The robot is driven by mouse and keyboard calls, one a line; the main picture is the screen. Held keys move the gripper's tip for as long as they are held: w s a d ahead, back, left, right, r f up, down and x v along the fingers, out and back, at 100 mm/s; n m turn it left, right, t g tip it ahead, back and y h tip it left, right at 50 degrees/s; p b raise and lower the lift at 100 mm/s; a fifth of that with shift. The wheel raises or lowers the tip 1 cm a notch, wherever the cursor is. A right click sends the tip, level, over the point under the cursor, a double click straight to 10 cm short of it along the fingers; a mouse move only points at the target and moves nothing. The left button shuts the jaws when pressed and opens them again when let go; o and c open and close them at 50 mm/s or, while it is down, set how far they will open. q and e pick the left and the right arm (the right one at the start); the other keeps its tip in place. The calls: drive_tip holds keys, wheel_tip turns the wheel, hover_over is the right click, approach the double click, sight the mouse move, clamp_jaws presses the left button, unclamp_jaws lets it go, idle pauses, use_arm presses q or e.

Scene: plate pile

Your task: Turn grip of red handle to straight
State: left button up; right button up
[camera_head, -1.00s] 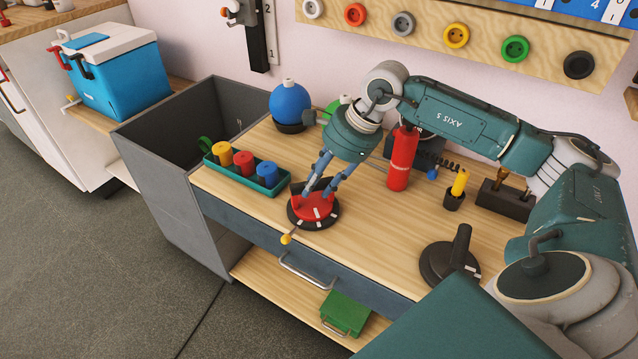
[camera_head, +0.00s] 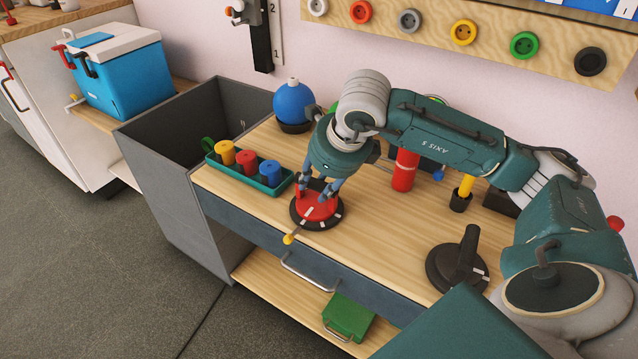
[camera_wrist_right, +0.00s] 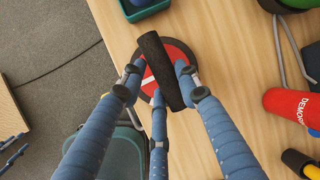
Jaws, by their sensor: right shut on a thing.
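The red handle is a red disc (camera_head: 318,209) with white marks on a round black base, near the front edge of the wooden bench. Its black grip bar (camera_wrist_right: 163,70) crosses the disc in the right wrist view, running slantwise from upper left to lower right. My right gripper (camera_head: 318,188) comes down on it from above, and its blue fingers close around the bar from both sides. The fingers hide most of the bar in the head view. Blue finger-like parts, seemingly my left gripper (camera_wrist_right: 14,152), show at the left edge of the wrist view.
A green tray (camera_head: 274,189) with yellow, red and blue cylinders stands left of the handle. A red cylinder (camera_head: 403,172) and a black handle (camera_head: 466,256) stand to the right. Bare wood lies between.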

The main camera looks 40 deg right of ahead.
drive_tip(key=shift+m, duration=0.3)
drive_tip(key=o, duration=1.2)
drive_tip(key=shift+r, duration=0.15)
drive_tip(key=v, duration=1.1)
drive_tip(key=shift+s+a+r, duration=0.15)
drive_tip(key=shift+s+r, duration=0.1)
drive_tip(key=shift+r, duration=0.05)
